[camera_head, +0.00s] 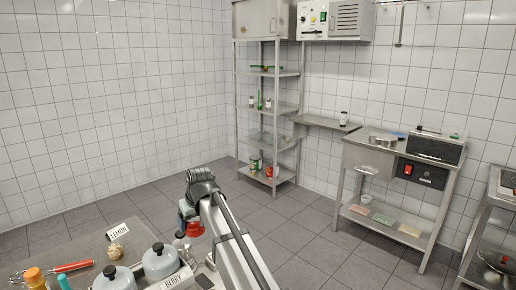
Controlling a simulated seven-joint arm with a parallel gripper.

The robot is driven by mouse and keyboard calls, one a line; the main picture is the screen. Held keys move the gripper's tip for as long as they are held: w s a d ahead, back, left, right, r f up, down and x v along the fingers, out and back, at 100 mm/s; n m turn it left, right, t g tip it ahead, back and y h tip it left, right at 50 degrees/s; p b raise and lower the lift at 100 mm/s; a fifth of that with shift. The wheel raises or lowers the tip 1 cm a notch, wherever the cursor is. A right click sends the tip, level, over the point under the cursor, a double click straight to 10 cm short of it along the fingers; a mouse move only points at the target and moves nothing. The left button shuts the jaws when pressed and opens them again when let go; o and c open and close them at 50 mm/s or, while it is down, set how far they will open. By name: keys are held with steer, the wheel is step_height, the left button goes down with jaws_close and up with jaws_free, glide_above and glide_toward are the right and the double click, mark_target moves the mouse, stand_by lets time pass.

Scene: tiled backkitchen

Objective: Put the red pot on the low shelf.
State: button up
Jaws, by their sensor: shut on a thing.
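My arm reaches up from the bottom of the head view, and its dark gripper (187,214) is at the left of the arm's far end. The gripper is shut on a small red pot (195,230), held above the near table's right side. The arm and gripper hide part of the pot. The fingertips are too small to see clearly. A tall metal rack (238,125) stands in the back corner, with cans on its lowest shelf (283,178). A steel counter to the right also has a low shelf (350,211), carrying several coloured flat items and a small white cup.
The near table (85,251) holds two grey lidded pots (160,262), a LEMON card (119,231), a BERRY card (176,279), bottles and a red-handled tool. Open tiled floor (300,230) lies between the arm, the rack and the counter. Another shelf unit stands at the right edge.

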steer(key=s+d+f+m+h, duration=0.1)
steer(key=s+d+f+m, duration=0.2)
steer(key=d, duration=1)
steer(key=s+d+f+m+t+h, duration=0.15)
steer(key=d+f, duration=0.35)
steer(key=d, duration=0.8)
steer(key=s+d+f+m+g, duration=0.1)
steer(key=s+d+f+m, duration=0.25)
steer(key=d, duration=0.95)
steer(key=shift+s+a+f+n+y, duration=0.4)
steer(key=shift+a+f+n, duration=1)
steer(key=shift+a+f, duration=2.3)
steer(key=shift+s+a+f+n+y, duration=0.15)
steer(key=shift+a+f+n+y, duration=0.3)
steer(key=shift+a+f+n, duration=3)
steer(key=shift+a+f+m, duration=0.55)
steer(key=shift+f+m, duration=0.1)
steer(key=shift+f, duration=0.55)
steer(key=shift+a+f+m, duration=0.5)
steer(key=shift+f+m, duration=0.15)
steer(key=shift+f, duration=0.6)
steer(key=shift+a+f+m, duration=0.55)
steer(key=shift+f+m, duration=0.1)
steer(key=shift+f, duration=0.55)
steer(key=shift+f, duration=0.15)
steer(key=o, duration=1.3)
